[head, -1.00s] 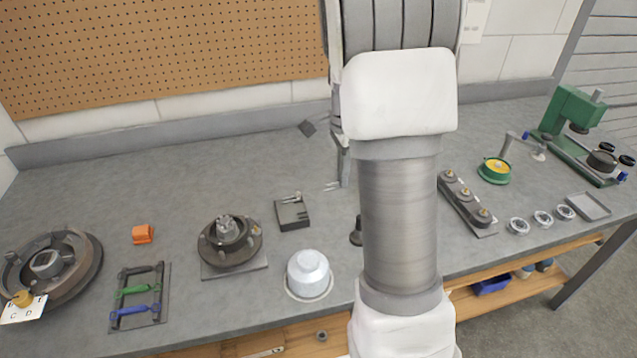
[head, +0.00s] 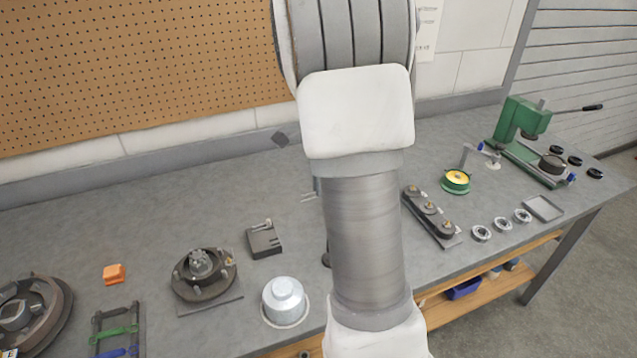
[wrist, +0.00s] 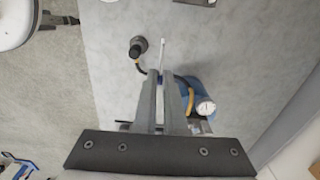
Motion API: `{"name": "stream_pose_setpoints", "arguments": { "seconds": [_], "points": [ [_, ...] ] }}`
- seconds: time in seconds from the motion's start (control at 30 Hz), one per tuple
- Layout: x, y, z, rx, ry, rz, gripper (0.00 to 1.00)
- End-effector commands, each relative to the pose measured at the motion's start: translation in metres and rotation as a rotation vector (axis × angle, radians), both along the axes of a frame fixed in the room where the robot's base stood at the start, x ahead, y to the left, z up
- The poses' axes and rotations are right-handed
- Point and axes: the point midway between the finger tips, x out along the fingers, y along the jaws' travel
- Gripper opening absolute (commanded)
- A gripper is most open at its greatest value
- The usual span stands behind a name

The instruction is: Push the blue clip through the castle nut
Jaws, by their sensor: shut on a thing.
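My gripper (wrist: 162,80) shows in the wrist view with its two fingers close together, shut on a thin pale pin (wrist: 163,56) that sticks out past the fingertips. I see no blue on it, so I cannot tell whether it is the clip. In the head view the gripper is hidden by my arm. A grey notched nut (head: 200,258), which looks like the castle nut, sits on top of a dark round hub (head: 190,286) at the left. It is not clearly in the wrist view. A blue piece (head: 118,352) lies in a black rack at the bottom left.
A dark block with pins (head: 264,240) and a white cup-shaped part (head: 285,299) stand near the hub. The back left of the bench is clear.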

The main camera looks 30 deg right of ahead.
Motion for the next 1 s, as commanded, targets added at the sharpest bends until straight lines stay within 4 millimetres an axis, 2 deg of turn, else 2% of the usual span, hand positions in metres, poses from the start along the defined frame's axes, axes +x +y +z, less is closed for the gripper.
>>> {"name": "stream_pose_setpoints", "arguments": {
  "seconds": [0.23, 0.37, 0.47, 0.6, 0.8, 0.9, 1.0],
  "points": [
    [0.001, 0.002, -0.001, 0.000, 0.000, 0.001, 0.00],
    [0.009, 0.020, -0.002, 0.002, 0.003, 0.005, 0.00],
    [0.020, 0.050, -0.005, 0.001, 0.004, 0.006, 0.00],
    [0.034, 0.104, -0.013, 0.000, 0.005, 0.000, 0.00],
    [0.041, 0.173, -0.025, 0.000, 0.003, -0.012, 0.00],
    [0.041, 0.196, -0.030, 0.001, 0.003, -0.017, 0.00],
    [0.041, 0.209, -0.033, 0.000, 0.001, -0.022, 0.00]
  ]
}}
